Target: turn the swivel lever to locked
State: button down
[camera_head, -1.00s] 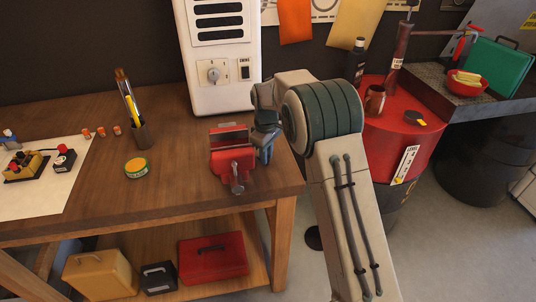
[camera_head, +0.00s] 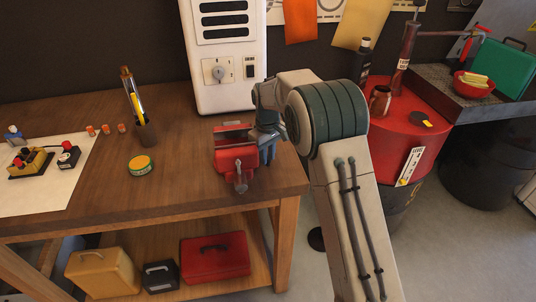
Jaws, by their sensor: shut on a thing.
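The red bench vise (camera_head: 233,160) stands near the right front corner of the wooden workbench, with a grey screw and handle at its front. My gripper (camera_head: 266,151) is low at the vise's right side, its blue-grey fingers pointing down. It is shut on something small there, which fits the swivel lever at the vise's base. The lever itself is hidden by the fingers and my arm, so its angle cannot be read.
A white cabinet (camera_head: 226,60) with a knob stands behind the vise. A green-yellow tin (camera_head: 140,166) and a pen holder (camera_head: 145,133) are to the left. A red drum (camera_head: 400,140) stands right of my arm.

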jog(key=c, duration=1.3)
grip_release()
jog(key=shift+r, duration=0.1)
notch_tip(320, 180, up, 14)
jog(key=b, duration=0.1)
